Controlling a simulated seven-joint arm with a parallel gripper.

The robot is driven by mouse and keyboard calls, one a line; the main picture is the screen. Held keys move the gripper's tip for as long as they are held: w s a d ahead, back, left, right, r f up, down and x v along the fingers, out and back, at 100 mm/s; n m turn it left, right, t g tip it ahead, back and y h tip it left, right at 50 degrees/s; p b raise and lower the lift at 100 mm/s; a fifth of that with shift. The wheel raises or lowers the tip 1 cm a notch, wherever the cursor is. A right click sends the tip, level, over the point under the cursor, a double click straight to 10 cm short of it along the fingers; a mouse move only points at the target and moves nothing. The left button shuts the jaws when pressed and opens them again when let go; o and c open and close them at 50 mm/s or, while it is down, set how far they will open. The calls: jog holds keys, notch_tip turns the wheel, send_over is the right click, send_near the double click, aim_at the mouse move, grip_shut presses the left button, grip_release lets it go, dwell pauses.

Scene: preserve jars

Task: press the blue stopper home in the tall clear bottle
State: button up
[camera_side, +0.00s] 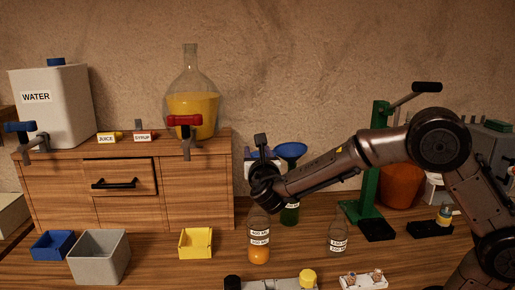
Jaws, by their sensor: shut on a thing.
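A clear bottle (259,239) with orange liquid in its lower part and white labels stands upright at the front middle of the table. My gripper (264,196) is right above its neck and hides the bottle's mouth. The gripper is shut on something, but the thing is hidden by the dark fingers. I cannot make out the blue stopper. Whether the gripper touches the bottle is unclear. A second clear bottle (338,238), seemingly empty and labelled, stands to the right.
A green bottle (290,214) stands close behind, below a blue funnel (290,151). A green press (376,170) is to the right. A yellow bin (195,243), grey bin (100,258) and blue bin (52,245) lie left. White holders (278,284) are in front.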

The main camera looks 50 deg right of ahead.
jog(key=shift+f, duration=2.1)
jog(key=shift+f, duration=1.8)
dwell(0.5)
jog(key=o, duration=1.2)
jog(key=shift+s+a, duration=0.1)
jog(key=v, duration=1.3)
jog(key=shift+s+a, duration=0.2)
jog(key=shift+s, duration=0.05)
